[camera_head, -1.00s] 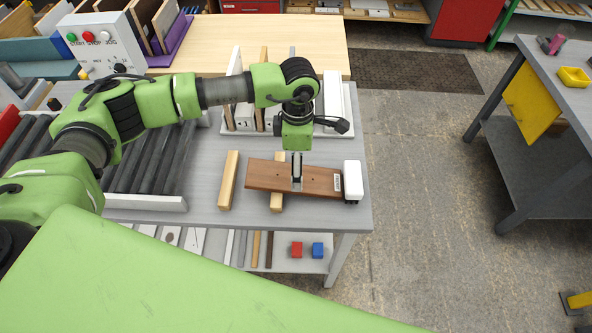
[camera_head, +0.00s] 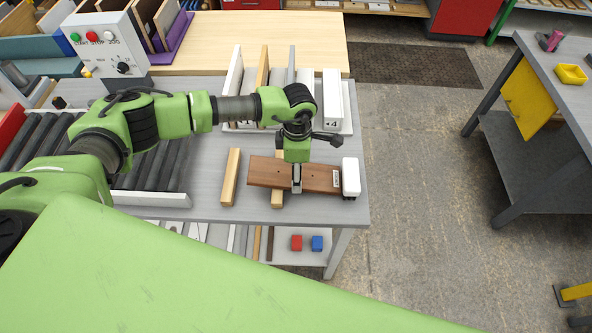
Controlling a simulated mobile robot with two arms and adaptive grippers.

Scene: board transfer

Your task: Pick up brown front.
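The brown front (camera_head: 268,172) is a long flat brown board with small holes. It lies on the grey table, across a light wooden batten (camera_head: 278,200), with a white label (camera_head: 337,179) near its right end. My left gripper (camera_head: 296,186) is down at the middle of the board, pointing downward, and hides a narrow strip of it. Only a slim part of its fingers shows, so I cannot tell whether they are closed on the board. My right gripper is not in view.
A white block (camera_head: 351,176) stands at the board's right end. Another batten (camera_head: 231,177) lies to the left. Behind the arm is a white rack (camera_head: 346,126) with upright boards. A roller conveyor (camera_head: 150,166) is on the left; open floor (camera_head: 420,180) is on the right.

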